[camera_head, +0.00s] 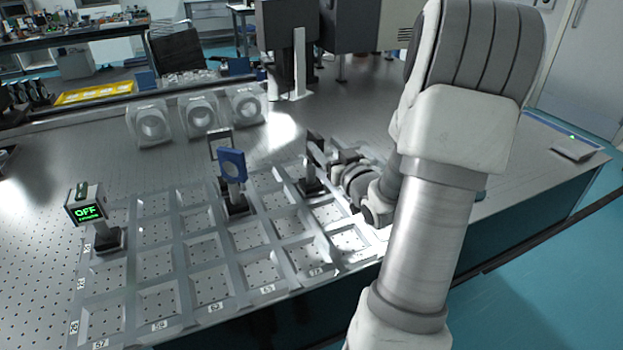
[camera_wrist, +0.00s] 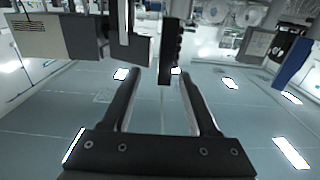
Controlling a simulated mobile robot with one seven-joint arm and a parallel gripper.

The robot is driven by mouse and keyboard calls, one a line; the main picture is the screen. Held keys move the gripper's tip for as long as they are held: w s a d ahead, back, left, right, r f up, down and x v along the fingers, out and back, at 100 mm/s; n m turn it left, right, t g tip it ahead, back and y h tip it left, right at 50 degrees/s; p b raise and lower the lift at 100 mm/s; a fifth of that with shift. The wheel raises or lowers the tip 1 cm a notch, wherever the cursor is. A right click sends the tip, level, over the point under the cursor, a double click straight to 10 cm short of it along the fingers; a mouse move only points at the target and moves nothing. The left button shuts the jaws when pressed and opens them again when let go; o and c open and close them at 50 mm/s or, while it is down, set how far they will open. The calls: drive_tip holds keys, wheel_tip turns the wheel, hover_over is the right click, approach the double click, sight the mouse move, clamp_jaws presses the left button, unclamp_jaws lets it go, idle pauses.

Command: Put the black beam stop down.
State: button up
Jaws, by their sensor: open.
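The black beam stop (camera_head: 311,186) stands upright on its dark base in a back cell at the right part of the grid on the optical table. My gripper (camera_head: 322,154) is at its upper part, reaching in from the right; its fingers partly hide the beam stop. In the wrist view, the two fingers of my gripper (camera_wrist: 164,75) are spread apart. A dark upright piece, apparently the beam stop (camera_wrist: 171,45), shows between and beyond the fingertips, with gaps to both sides. I cannot tell whether a finger touches it.
A blue-framed optic (camera_head: 232,165) on a post stands left of the beam stop, with a grey square frame (camera_head: 220,145) behind it. A meter reading OFF (camera_head: 86,208) stands at far left. Three pale ring mounts (camera_head: 202,116) stand behind. Several front grid cells are empty.

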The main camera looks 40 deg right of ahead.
sight(315, 133)
drive_tip(key=x, duration=0.3)
drive_tip(key=b+x, duration=0.1)
drive_tip(key=x, duration=0.1)
drive_tip(key=shift+w+a+r, duration=0.1)
drive_tip(key=shift+w+a, duration=0.05)
drive_tip(key=shift+a, duration=0.15)
drive_tip(key=shift+c, duration=0.3)
clamp_jaws()
idle(0.8)
